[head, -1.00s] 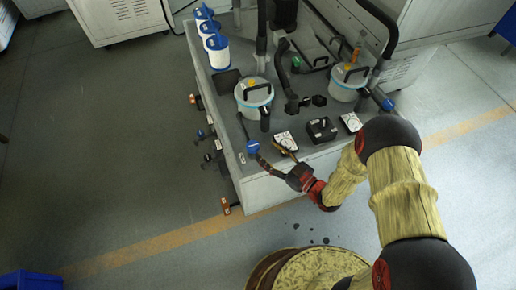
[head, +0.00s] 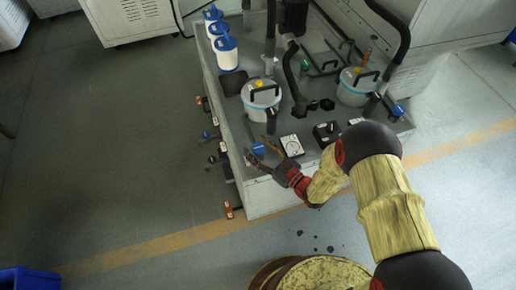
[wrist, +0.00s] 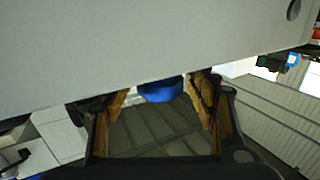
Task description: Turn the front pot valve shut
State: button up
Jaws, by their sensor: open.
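Two grey pots with light blue bands, black handles and yellow knobs stand on the grey bench: a left pot (head: 261,100) and a right pot (head: 357,88). A blue valve handle (head: 258,149) sits near the bench's front left corner, in front of the left pot. Another blue handle (head: 397,110) is by the right pot. My gripper (head: 263,154) is open, its fingers on either side of the near blue handle. In the wrist view the blue handle (wrist: 160,92) shows between the fingertips of my gripper (wrist: 162,102), partly hidden by a grey surface; contact cannot be told.
A white gauge (head: 291,145) and a black box (head: 327,131) sit on the bench right of my gripper. Blue and white canisters (head: 226,55) stand at the back left. Several small fittings (head: 212,137) stick out from the bench's left side.

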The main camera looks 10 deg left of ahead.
jog(key=c, duration=1.2)
